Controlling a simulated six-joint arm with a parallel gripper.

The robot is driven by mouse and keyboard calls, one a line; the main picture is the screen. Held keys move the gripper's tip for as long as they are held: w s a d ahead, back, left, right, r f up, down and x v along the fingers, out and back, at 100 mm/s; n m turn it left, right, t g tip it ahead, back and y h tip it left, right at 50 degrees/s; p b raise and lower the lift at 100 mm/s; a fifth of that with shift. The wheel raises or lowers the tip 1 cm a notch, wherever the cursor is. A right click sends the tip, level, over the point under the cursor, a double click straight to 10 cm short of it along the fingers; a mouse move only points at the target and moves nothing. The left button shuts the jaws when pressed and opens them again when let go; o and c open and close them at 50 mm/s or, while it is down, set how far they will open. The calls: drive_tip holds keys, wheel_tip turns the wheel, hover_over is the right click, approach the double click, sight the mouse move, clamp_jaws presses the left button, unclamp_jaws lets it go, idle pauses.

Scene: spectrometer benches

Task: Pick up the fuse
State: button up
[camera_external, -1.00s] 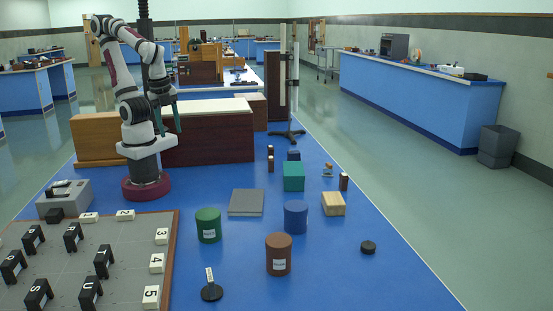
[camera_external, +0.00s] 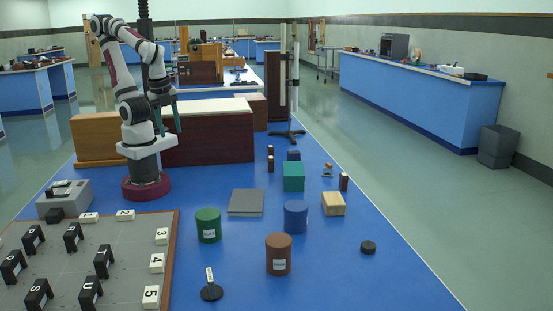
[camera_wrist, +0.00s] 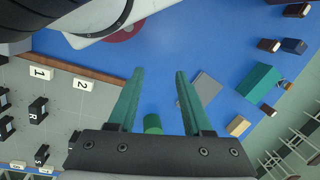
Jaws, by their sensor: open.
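My gripper (camera_external: 168,118) hangs beside my arm, high above the blue bench. In the wrist view my gripper (camera_wrist: 159,72) shows two green fingers spread apart with nothing between their tips. I cannot tell for sure which object is the fuse. Small dark brown blocks with pale ends are candidates: one by the teal block (camera_external: 270,165), one just behind it (camera_external: 270,151), and one at the right (camera_external: 344,182). The wrist view shows similar small dark red blocks at the right, such as one small block (camera_wrist: 268,45). My gripper is well away from all of them.
A teal block (camera_external: 293,177), wooden block (camera_external: 333,204), grey plate (camera_external: 246,202), green cylinder (camera_external: 208,225), blue cylinder (camera_external: 295,217) and brown cylinder (camera_external: 278,254) stand on the bench. A lettered board (camera_external: 130,285) lies front left. The right front is mostly clear.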

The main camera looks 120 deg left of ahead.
drive_tip(key=shift+o, duration=0.8)
drive_tip(key=w+a+r+n, duration=0.3)
drive_tip(key=w+n, duration=0.3)
drive_tip(key=n+h, duration=0.2)
drive_tip(key=n, duration=2.3)
hover_over(271, 157)
wheel_tip(271, 157, down, 8)
wheel_tip(271, 157, down, 15)
drive_tip(key=shift+r, duration=0.1)
clamp_jaws()
